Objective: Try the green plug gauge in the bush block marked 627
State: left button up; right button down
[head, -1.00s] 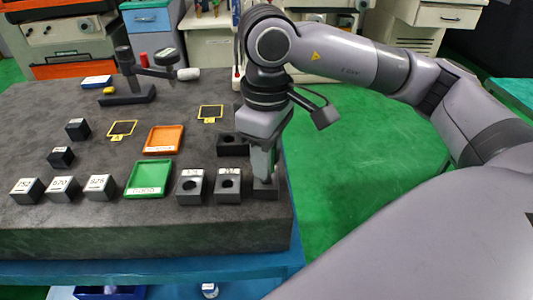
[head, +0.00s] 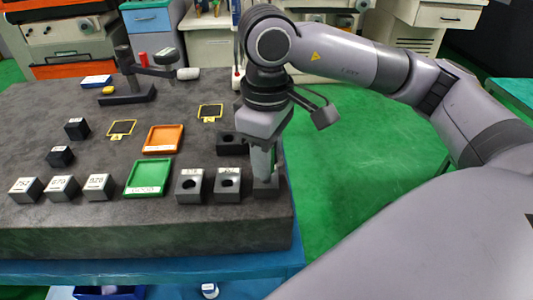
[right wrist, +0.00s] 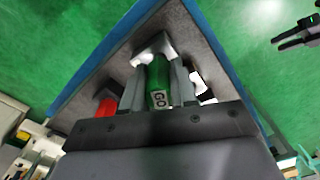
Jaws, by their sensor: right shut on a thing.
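My right gripper (head: 263,172) is shut on the green plug gauge (right wrist: 158,82), which carries a GO mark in the right wrist view. The gauge points down at a dark bush block (head: 267,190) at the right end of the front row. A pale block face (right wrist: 152,47) shows beyond the gauge in the right wrist view. I cannot tell whether the gauge tip is inside the bore. The fingers hide much of the gauge in the head view, and I cannot read this block's number.
Two bored blocks (head: 228,185) (head: 189,186) stand left of the gripper, and another block (head: 232,143) stands behind. A green tray (head: 149,176) and an orange tray (head: 163,139) lie left. Several labelled blocks (head: 62,188) stand farther left. The slab's right edge is close.

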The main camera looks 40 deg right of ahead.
jog(key=shift+r, duration=0.1)
jog(key=shift+r+p, duration=1.35)
jog(key=shift+r, duration=1.05)
jog(key=shift+w, duration=0.1)
